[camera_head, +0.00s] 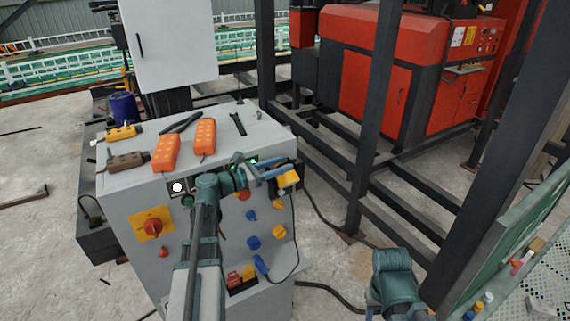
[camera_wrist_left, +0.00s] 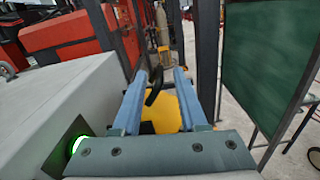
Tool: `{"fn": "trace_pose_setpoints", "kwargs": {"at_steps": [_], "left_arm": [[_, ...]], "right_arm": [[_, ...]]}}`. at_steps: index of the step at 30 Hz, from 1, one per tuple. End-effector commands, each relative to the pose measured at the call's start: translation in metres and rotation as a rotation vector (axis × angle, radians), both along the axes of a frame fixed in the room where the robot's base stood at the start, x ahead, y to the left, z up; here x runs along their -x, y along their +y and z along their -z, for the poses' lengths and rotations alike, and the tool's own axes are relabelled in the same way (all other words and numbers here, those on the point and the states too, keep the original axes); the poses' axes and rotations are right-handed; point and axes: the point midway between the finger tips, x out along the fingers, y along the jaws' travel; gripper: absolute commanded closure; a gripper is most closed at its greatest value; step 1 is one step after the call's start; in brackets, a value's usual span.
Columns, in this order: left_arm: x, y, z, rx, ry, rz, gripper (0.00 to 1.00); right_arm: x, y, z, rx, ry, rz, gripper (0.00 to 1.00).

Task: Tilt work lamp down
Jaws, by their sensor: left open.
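A small yellow and black body, which looks like the work lamp (camera_head: 288,179), is at the upper right edge of the grey control cabinet, with a black cable hanging below it. In the left wrist view the yellow lamp (camera_wrist_left: 165,115) shows between my two blue fingers, with a black curved part above it. My left gripper (camera_head: 277,168) is open, its fingers on either side of the lamp; I cannot tell if they touch it. The lamp's front face and exact tilt are hidden. My right gripper is out of view; only part of my right arm shows at lower right.
The grey cabinet (camera_head: 120,205) carries orange remotes (camera_head: 166,152) and tools on top, and knobs and a red-yellow switch (camera_head: 152,226) on its front. Dark steel posts (camera_head: 372,120) stand to the right, before a red machine (camera_head: 370,88). A green board (camera_head: 500,240) stands at far right.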

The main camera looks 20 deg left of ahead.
Motion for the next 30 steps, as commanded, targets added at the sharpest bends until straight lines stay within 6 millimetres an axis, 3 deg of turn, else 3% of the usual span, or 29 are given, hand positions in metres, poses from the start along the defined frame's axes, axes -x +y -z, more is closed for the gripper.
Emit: {"fn": "trace_pose_setpoints", "kwargs": {"at_steps": [5,15,22,30], "left_arm": [[-0.0104,-0.0078,0.0000,0.000,0.000,0.000,0.58],[-0.0118,-0.0092,0.0000,0.000,0.000,0.000,0.58],[-0.0116,-0.0092,0.0000,0.000,0.000,0.000,0.99],[-0.0117,-0.0091,0.0000,0.000,0.000,0.000,1.00]], "right_arm": [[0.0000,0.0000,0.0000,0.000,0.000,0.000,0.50],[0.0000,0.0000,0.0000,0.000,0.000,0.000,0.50],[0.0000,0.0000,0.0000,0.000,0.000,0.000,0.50],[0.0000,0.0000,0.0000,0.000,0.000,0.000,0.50]]}}
